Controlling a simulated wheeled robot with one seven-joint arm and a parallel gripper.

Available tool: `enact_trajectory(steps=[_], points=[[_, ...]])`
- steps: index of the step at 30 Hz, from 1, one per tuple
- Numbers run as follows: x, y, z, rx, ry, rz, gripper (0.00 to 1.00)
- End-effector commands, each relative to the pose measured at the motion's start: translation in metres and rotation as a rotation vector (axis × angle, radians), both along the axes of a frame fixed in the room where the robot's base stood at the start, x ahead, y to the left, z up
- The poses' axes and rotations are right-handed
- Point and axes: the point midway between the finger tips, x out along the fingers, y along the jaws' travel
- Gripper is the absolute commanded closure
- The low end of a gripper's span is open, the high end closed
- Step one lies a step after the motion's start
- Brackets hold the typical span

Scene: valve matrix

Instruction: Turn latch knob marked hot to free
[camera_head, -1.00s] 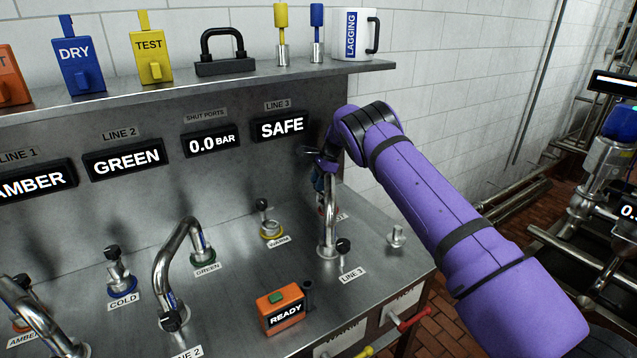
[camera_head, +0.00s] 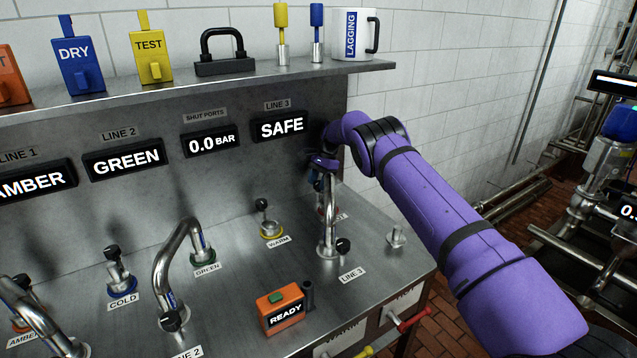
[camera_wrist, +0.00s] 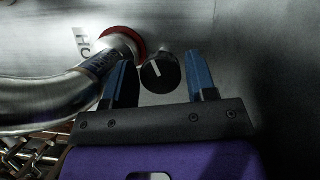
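The latch knob (camera_wrist: 160,73) is black and round with a white pointer line, seen in the wrist view beside a red-ringed port (camera_wrist: 125,42). A partly hidden label (camera_wrist: 83,42) next to that port shows "HO". My gripper (camera_wrist: 161,75) is open, with one blue finger on each side of the knob; contact cannot be told. In the head view my gripper (camera_head: 322,165) is at the upper end of the line 3 pipe (camera_head: 329,225), by the back panel. The knob is hidden there.
The curved metal pipe (camera_wrist: 50,97) runs close to the left finger. In the head view the line 3 display (camera_head: 282,125) reads SAFE and the shut ports display (camera_head: 212,143) reads 0.0 bar. An orange READY box (camera_head: 281,308) stands on the front of the bench.

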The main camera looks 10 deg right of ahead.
Motion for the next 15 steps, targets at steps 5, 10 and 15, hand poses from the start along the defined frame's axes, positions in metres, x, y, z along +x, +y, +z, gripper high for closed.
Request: enact_trajectory(steps=[5, 10, 15], points=[[0.001, -0.001, 0.003, 0.000, -0.001, 0.000, 0.48], [0.005, -0.008, 0.021, 0.001, -0.002, -0.001, 0.48], [0.009, -0.017, 0.046, 0.001, -0.002, 0.000, 0.48]])
